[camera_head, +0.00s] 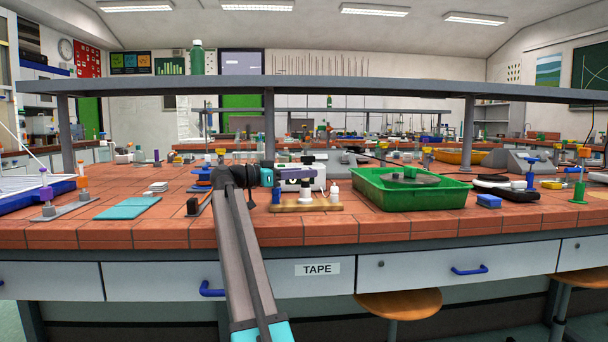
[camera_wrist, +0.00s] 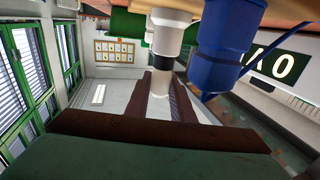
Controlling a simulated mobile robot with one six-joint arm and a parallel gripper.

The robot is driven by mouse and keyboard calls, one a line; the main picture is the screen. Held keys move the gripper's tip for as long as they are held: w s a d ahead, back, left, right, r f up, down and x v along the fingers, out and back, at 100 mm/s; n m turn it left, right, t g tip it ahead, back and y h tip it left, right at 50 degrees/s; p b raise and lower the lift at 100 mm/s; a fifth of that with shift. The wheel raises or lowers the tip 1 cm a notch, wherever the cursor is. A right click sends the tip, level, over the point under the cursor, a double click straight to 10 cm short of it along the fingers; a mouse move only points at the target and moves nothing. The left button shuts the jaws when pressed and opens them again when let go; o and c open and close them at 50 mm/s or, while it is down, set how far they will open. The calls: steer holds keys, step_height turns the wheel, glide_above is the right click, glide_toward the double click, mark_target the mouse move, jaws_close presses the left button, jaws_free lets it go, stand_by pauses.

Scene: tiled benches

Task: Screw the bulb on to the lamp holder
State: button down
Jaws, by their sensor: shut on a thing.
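My gripper (camera_wrist: 165,105) is shut on the pale bulb (camera_wrist: 161,80), between two dark brown fingers in the wrist view. The bulb is in line with the white lamp holder (camera_wrist: 172,18), which has a black collar at the bulb end. They look to meet there; I cannot tell how far the bulb is seated. The wrist picture looks upside down, with the wooden board edge at the top. In the head view, my gripper (camera_head: 297,174) reaches right over the wooden board (camera_head: 318,207). The bulb is too small to make out there.
A blue post (camera_wrist: 222,35) stands close beside the lamp holder. In the head view, a small white bottle-shaped piece (camera_head: 335,191) is at the board's right. A green tray (camera_head: 412,201) lies further right. A grey shelf (camera_head: 300,90) spans above the bench.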

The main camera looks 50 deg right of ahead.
steer(key=shift+w+m+g+y, duration=0.15)
steer(key=shift+m+g+y, duration=0.3)
steer(key=shift+g, duration=0.25)
steer(key=shift+r+m+g+y+p, duration=0.15)
steer(key=shift+m+g+y+p, duration=0.1)
steer(key=shift+m+g+p, duration=0.4)
steer(key=shift+p, duration=0.5)
steer(key=shift+g+y+p, duration=0.5)
steer(key=shift+g+p, duration=0.05)
steer(key=shift+p, duration=0.5)
steer(key=m+p, duration=0.1)
steer(key=p, duration=0.2)
steer(key=shift+g+y, duration=0.3)
steer(key=shift+f+p, duration=0.3)
steer(key=shift+p, duration=0.3)
steer(key=shift+s, duration=0.2)
steer(key=c, duration=1)
jaws_free()
steer(key=shift+r, duration=0.1)
